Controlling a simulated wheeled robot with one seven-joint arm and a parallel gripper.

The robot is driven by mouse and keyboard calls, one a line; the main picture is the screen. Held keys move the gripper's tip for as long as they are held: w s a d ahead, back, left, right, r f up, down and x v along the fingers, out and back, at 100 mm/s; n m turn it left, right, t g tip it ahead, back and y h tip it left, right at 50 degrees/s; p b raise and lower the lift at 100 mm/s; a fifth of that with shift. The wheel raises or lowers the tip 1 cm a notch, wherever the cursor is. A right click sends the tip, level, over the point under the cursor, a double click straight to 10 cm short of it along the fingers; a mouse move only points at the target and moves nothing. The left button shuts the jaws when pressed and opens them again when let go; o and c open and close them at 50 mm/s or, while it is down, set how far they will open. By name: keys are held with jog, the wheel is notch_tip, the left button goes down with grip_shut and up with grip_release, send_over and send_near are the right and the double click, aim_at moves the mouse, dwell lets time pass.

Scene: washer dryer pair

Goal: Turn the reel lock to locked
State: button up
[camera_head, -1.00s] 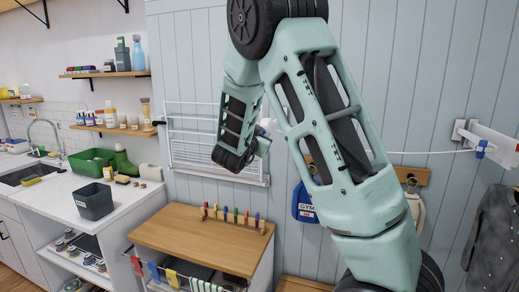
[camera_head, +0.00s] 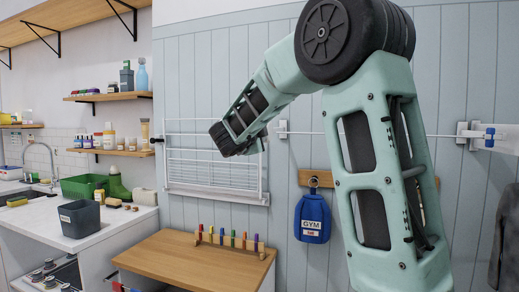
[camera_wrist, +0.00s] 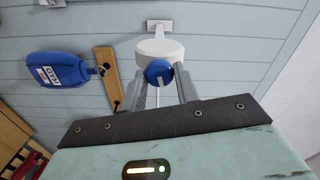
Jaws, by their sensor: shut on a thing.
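In the wrist view, the white reel (camera_wrist: 150,47) is fixed to the panelled wall by a small plate. Its round blue lock knob (camera_wrist: 158,70) faces the camera. My gripper (camera_wrist: 162,85) has one finger on each side of the knob and is shut on it. The knob's turn position cannot be read. In the head view my arm hides the fingers and knob; a white wall plate (camera_head: 282,129) shows just right of my wrist. A line (camera_head: 305,132) runs right from there, behind my arm, to a white wall bracket (camera_head: 475,135) with blue on it.
A blue GYM bag (camera_head: 312,218) hangs from a wooden hook board (camera_head: 304,177) below the line. A wooden-topped unit (camera_head: 165,262) with coloured pegs stands below. Dark clothing (camera_head: 505,240) hangs at far right.

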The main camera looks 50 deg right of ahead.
jog(key=shift+f+m+b, duration=0.25)
jog(key=shift+m+b, duration=1.05)
jog(key=shift+b, duration=0.25)
jog(key=shift+r, duration=0.1)
jog(key=o, duration=0.9)
jog(key=shift+o, duration=0.2)
jog(key=b+v, duration=0.3)
jog(key=v, duration=1.4)
jog(key=shift+a, duration=0.2)
